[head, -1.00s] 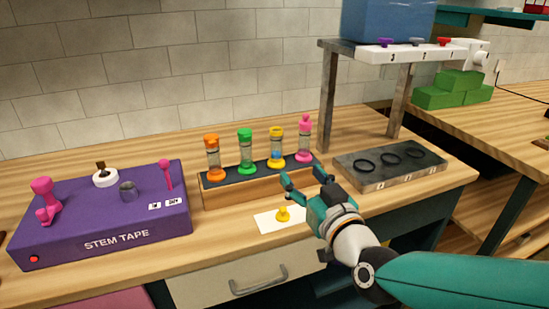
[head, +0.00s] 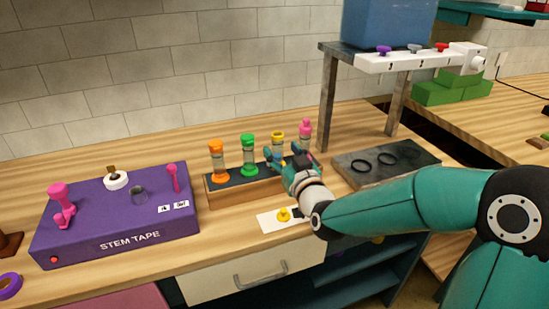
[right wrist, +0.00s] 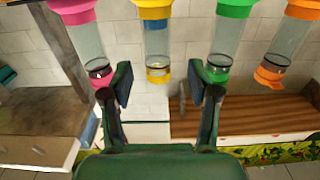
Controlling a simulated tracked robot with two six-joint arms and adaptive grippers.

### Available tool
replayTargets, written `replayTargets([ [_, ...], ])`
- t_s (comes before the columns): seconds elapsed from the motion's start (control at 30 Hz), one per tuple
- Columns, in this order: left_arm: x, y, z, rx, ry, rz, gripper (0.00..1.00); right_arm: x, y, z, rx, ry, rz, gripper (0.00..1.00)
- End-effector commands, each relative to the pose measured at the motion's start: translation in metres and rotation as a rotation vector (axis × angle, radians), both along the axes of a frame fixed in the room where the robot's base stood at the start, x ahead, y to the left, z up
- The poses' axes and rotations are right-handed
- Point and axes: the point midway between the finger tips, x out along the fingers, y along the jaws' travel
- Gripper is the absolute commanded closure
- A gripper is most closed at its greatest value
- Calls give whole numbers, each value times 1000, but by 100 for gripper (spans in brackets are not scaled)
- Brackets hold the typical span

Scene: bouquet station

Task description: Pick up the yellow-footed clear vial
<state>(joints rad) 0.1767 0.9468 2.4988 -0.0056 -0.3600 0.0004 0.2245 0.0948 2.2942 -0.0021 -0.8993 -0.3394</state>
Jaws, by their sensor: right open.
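The yellow-footed clear vial (head: 278,147) stands in the wooden rack (head: 232,191), third from the left, with a yellow cap; my gripper hides its lower part in the head view. In the upside-down right wrist view, the vial (right wrist: 157,47) shows its yellow foot and a blue band at the top and its yellow cap end lower down. My right gripper (head: 286,158) is open at the vial. In the wrist view its fingers (right wrist: 159,84) lie to either side of the cap end, with gaps visible. My left gripper is not in view.
Orange (head: 218,160), green (head: 248,155) and pink (head: 305,131) vials stand in the same rack, the pink one close to my gripper. The purple stem tape box (head: 120,215) is left; a metal stand leg (head: 329,100) rises right.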

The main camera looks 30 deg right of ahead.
Motion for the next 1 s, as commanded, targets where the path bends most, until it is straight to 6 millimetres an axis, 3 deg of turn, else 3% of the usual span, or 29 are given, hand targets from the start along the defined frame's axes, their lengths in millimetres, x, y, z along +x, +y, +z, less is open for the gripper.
replayTargets([
  [0.3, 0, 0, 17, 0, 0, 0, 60, 40, -12, 2, 0, 1, 0, 40],
  [0.6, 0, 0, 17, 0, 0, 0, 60, 44, -14, 1, 1, 0, 0, 40],
  [0.9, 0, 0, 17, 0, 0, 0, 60, 43, -13, 1, 1, 0, 0, 90],
  [0.97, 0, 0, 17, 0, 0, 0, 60, 44, -13, 1, 1, 0, 0, 100],
  [1.0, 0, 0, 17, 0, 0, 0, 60, 44, -13, 1, 1, 1, 0, 100],
])
